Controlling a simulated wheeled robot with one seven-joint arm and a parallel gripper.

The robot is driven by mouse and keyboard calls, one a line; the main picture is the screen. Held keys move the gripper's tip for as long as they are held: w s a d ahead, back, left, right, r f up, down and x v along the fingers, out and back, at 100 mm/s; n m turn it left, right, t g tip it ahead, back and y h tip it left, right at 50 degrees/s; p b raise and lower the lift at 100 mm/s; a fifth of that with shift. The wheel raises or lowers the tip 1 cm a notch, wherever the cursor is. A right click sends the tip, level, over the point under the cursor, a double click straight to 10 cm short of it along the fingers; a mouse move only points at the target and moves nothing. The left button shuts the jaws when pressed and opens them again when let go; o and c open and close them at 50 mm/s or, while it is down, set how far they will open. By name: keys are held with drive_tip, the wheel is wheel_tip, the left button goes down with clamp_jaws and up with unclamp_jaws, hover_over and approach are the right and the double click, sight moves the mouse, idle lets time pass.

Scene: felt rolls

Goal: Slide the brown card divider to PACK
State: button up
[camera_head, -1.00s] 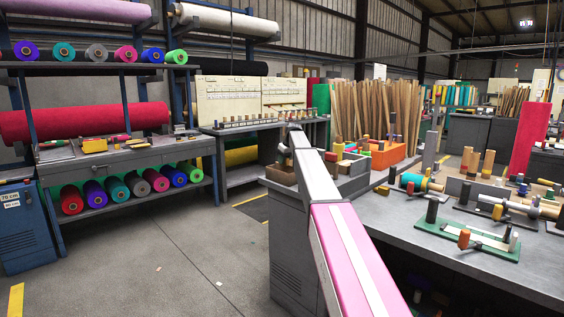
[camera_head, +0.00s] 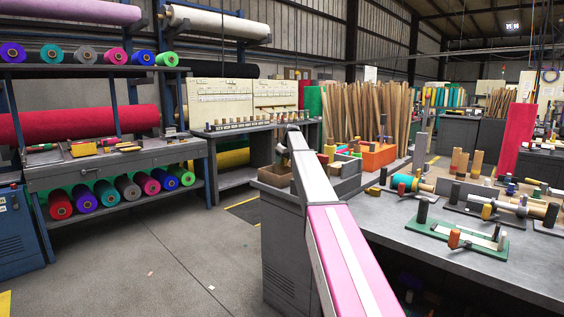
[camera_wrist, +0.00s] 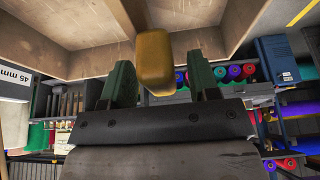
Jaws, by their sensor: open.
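In the wrist view my gripper (camera_wrist: 162,78) is open, with two green fingers set apart. A yellow-brown rounded block (camera_wrist: 155,58) shows between the fingers; I cannot tell if it touches them. Brown wood-like panels (camera_wrist: 215,20) stand close beyond the fingertips. I cannot tell whether one of these is the brown card divider. No PACK label is readable in either view. In the head view my arm reaches over the near bench, and my gripper cannot be made out at its far end.
The grey bench (camera_head: 440,245) holds a brown open box (camera_head: 272,176), an orange box (camera_head: 378,157), a green-based jig (camera_head: 455,238) and several clamped rollers. A rack of felt rolls (camera_head: 80,122) stands at left. The floor (camera_head: 165,270) between is mostly clear.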

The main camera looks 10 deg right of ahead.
drive_tip(key=v, duration=1)
drive_tip(key=shift+r, duration=0.3)
